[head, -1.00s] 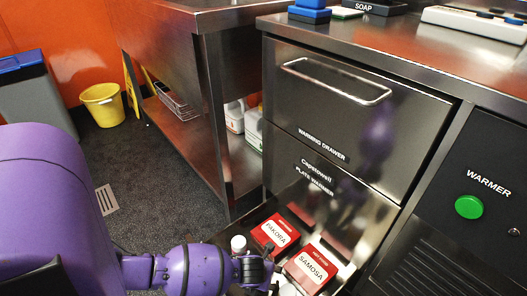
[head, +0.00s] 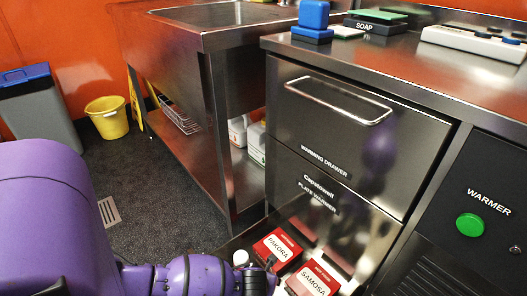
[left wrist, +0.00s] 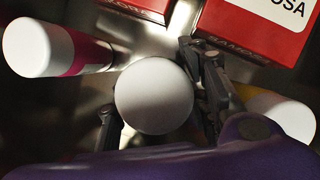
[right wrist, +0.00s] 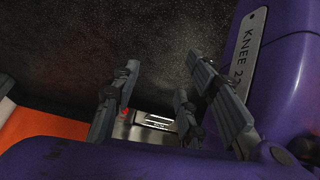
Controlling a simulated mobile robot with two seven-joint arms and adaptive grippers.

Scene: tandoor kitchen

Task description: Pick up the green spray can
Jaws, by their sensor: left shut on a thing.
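My left gripper (left wrist: 150,85) is shut on a can with a round white cap (left wrist: 153,96) in the left wrist view. The cap faces the camera and hides the can's body, so its colour cannot be told. In the head view my left gripper (head: 262,280) is low, beside the red boxes. No green can body shows in any view. My right gripper (right wrist: 165,78) is open and empty, its fingers apart over dark floor.
A can with a magenta body (left wrist: 88,52) and a yellow one (left wrist: 273,108) flank the held can. A PAKORA box (head: 277,250) and a SAMOSA box (head: 313,279) sit in the open lower drawer. A white cap (head: 240,257) shows by the PAKORA box.

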